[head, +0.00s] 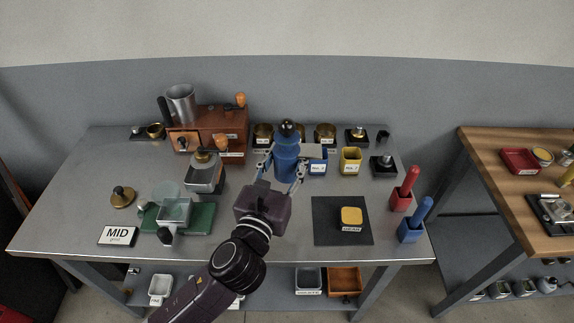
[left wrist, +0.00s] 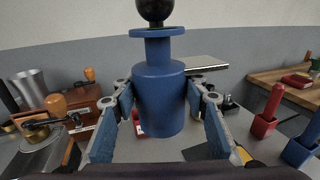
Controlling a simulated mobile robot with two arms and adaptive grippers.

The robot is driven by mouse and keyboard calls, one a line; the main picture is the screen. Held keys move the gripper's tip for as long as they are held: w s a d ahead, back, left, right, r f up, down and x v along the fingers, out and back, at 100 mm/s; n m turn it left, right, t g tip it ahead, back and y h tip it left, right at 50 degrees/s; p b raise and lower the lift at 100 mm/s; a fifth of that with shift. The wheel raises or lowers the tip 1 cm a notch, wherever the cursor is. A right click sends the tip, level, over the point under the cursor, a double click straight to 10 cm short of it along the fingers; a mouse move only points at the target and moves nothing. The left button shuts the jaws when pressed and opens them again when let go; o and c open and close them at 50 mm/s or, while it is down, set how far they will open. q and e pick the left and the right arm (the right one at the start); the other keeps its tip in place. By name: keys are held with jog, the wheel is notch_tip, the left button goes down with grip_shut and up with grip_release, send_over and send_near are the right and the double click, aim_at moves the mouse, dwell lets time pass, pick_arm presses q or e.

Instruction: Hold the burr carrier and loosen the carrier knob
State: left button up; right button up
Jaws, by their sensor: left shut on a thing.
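The burr carrier (head: 287,157) is a blue stepped cylinder with a narrower neck and a flange at its top. It also fills the middle of the left wrist view (left wrist: 159,100). The dark round carrier knob (head: 286,127) sits on top of it, and its upper part is cut off in the left wrist view (left wrist: 155,10). My left gripper (head: 285,170) is shut on the carrier's body, with one finger on each side. The carrier is upright over the back middle of the metal table. My right gripper is not in view.
A wooden box grinder (head: 208,140) with a metal cup stands back left. Yellow (head: 350,161) and blue bins and small dark stands line the back. A dark mat (head: 327,233), a red holder (head: 400,197) and a blue holder (head: 408,234) are at right. The front middle is fairly clear.

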pick_arm(q)
jog(key=shift+r, duration=0.35)
jog(key=shift+f+b, duration=1.9)
jog(key=shift+f, duration=0.9)
jog(key=shift+f+b, duration=4.6)
jog(key=shift+f, duration=1.75)
jog(key=shift+f+b, duration=0.55)
jog(key=shift+f, duration=0.15)
jog(key=shift+f, duration=0.15)
jog(key=shift+f, duration=0.1)
